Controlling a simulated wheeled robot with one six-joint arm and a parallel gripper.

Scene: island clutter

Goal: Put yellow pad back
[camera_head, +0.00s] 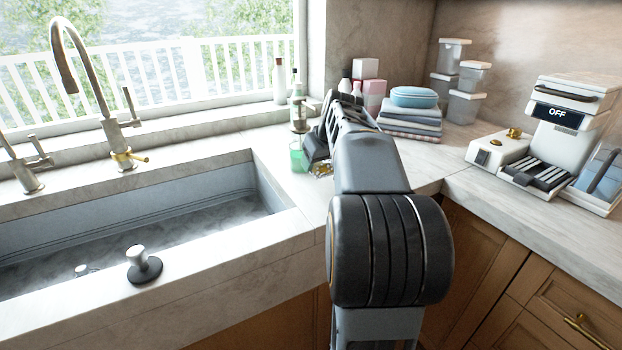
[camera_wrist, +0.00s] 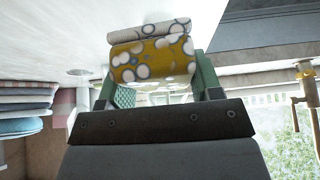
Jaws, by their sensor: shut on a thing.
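The yellow pad (camera_wrist: 150,60) has white and grey circles and sits between the two green-sided fingers of my gripper (camera_wrist: 155,78) in the wrist view. A white strip with grey rings (camera_wrist: 148,30) lies along its far edge. In the head view my gripper (camera_head: 318,155) is over the counter right of the sink, and a small yellow bit of the pad (camera_head: 322,170) shows under it. My gripper is shut on the pad. My arm hides much of the spot, and I cannot tell whether the pad touches the counter. A green checked item (camera_wrist: 125,97) shows behind the fingers.
A soap bottle with green liquid (camera_head: 298,155) stands close left of my gripper. The sink (camera_head: 220,195) is further left. Folded towels (camera_head: 410,125), pink and white boxes (camera_head: 372,90) and stacked containers (camera_head: 468,80) stand behind. A white appliance (camera_head: 565,125) is at right.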

